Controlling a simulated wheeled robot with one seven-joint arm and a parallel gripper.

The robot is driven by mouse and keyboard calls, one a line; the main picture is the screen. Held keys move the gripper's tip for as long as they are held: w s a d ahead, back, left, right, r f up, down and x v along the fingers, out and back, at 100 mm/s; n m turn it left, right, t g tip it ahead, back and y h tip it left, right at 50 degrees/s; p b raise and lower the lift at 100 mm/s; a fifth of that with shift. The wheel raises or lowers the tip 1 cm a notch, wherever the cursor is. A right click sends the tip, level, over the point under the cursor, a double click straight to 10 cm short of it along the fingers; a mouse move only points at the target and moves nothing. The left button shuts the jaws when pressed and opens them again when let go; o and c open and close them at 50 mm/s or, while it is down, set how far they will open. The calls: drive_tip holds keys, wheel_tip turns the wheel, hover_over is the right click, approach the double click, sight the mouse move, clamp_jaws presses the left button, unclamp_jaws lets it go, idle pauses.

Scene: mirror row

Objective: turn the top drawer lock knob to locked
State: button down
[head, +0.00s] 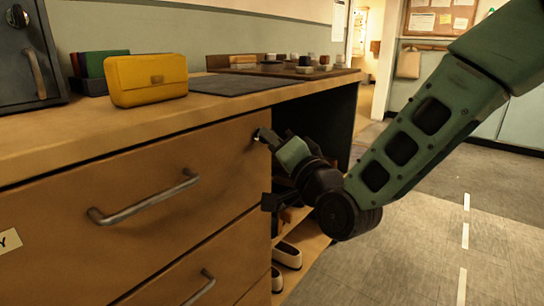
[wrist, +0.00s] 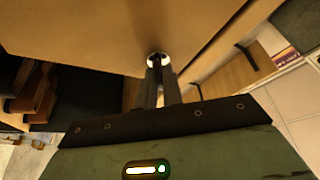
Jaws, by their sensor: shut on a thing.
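The top drawer (head: 150,170) is a wooden front with a metal bar handle (head: 145,203), flush with the cabinet. The lock knob (head: 256,135) is small and metallic, near the drawer's upper right corner. It also shows in the wrist view as a bright round piece (wrist: 158,60) on the wooden front. My gripper (head: 262,135) reaches it from the right. In the wrist view my gripper's fingers (wrist: 160,72) are shut on the knob and cover part of it. The knob's marks and its exact turn angle cannot be made out.
On the countertop stand a yellow case (head: 146,80), a dark mat (head: 238,84) and a board with small pieces (head: 300,72). A dark metal box (head: 25,55) is at the left. White shoes (head: 287,254) sit on a low shelf. The floor at right is clear.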

drive_tip(key=n+g+y+b, duration=0.1)
drive_tip(key=n+y+b, duration=0.1)
drive_tip(key=n+b, duration=0.1)
drive_tip(key=n+g+y+b, duration=0.1)
drive_tip(key=n+y+b, duration=0.1)
drive_tip(key=n, duration=0.4)
drive_tip(key=n+g+y+b, duration=0.1)
drive_tip(key=n+y+b, duration=0.1)
drive_tip(key=n+b, duration=0.2)
drive_tip(key=shift+w+d+f+n, duration=0.15)
drive_tip(key=shift+w+f+n, duration=0.05)
drive_tip(key=shift+n, duration=0.5)
drive_tip(key=c, duration=1.5)
unclamp_jaws()
drive_tip(key=shift+c, duration=0.2)
drive_tip(key=b+v, duration=1)
drive_tip(key=v, duration=0.7)
drive_tip(key=shift+d+n+g, duration=0.2)
drive_tip(key=shift+n+g, duration=0.1)
